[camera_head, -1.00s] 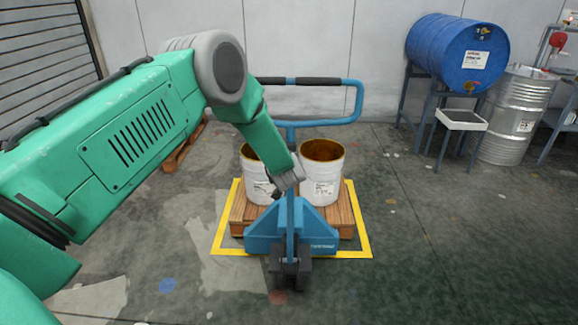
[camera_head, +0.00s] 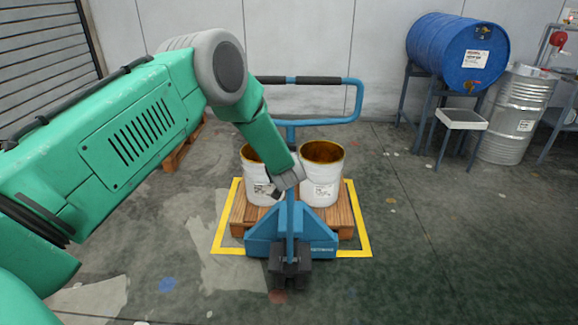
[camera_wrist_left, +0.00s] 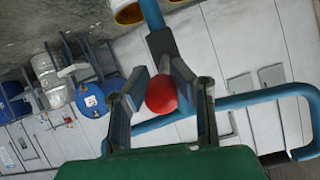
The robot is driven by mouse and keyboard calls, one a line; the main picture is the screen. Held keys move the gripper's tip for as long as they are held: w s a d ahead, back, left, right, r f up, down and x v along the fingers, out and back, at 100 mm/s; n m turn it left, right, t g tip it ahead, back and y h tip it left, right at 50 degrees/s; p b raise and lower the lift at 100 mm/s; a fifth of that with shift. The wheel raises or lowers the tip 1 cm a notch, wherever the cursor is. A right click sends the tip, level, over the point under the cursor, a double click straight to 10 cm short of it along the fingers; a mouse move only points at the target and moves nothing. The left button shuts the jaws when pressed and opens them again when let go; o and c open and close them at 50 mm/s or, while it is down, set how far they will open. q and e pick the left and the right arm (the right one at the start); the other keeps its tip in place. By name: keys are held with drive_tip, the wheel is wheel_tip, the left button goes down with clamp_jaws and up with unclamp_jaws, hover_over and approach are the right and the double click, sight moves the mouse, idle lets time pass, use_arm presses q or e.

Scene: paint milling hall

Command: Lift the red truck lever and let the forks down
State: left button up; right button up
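The blue pallet truck (camera_head: 263,235) stands with its upright tiller and loop handle (camera_head: 357,100) facing me. Its red lever knob (camera_wrist_left: 161,95) shows in the left wrist view, between the fingers of my left gripper (camera_wrist_left: 158,82). The fingers are apart on either side of the knob, with a small gap visible. In the head view my left gripper (camera_head: 281,187) is at the tiller, below the loop, and the arm hides the knob. The forks are hidden under the wooden pallet (camera_head: 345,212). My right gripper is not in view.
Two open white buckets (camera_head: 320,185) stand on the pallet, inside a yellow floor frame (camera_head: 362,235). A blue drum (camera_head: 440,50) lies on a stand at the right, near a small tray stand (camera_head: 462,118) and a steel drum (camera_head: 505,125). The floor at front right is clear.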

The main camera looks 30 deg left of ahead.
use_arm(q)
drive_tip(key=shift+o, duration=0.6)
drive_tip(key=shift+w+d+f, duration=0.1)
drive_tip(key=shift+d, duration=0.1)
drive_tip(key=shift+s+d+r, duration=0.1)
drive_tip(key=shift+s+r, duration=0.1)
drive_tip(key=v, duration=1.1)
drive_tip(key=shift+d, duration=0.25)
drive_tip(key=shift+s+f, duration=0.1)
drive_tip(key=shift+s, duration=0.05)
